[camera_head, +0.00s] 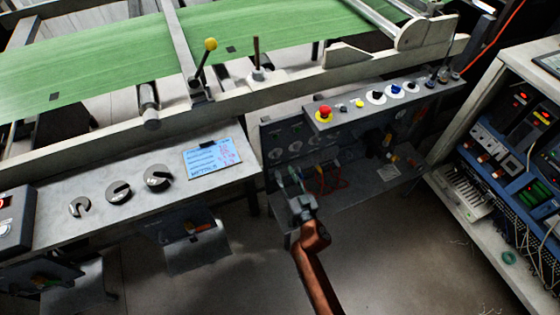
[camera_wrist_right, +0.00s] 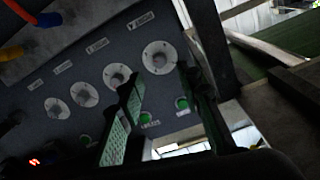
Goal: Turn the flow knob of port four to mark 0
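The flow knobs sit in a slanting row on a dark panel (camera_head: 274,148), each on a pale round dial. In the right wrist view the largest knob (camera_wrist_right: 157,58) is at upper centre, with a second knob (camera_wrist_right: 116,77) and smaller ones to its left. The labels are too small and blurred to tell which is port four. My right gripper (camera_head: 285,176) is at the panel's lower left. In the wrist view its green-padded fingers (camera_wrist_right: 160,85) stand apart, empty, near the two nearest dials. I cannot tell whether they touch anything. My left gripper is not in view.
Green-ringed ports (camera_wrist_right: 182,103) lie below the dials. A shelf with a red mushroom button (camera_head: 324,113) overhangs the panel. Cables (camera_head: 325,180) hang to the right of my gripper.

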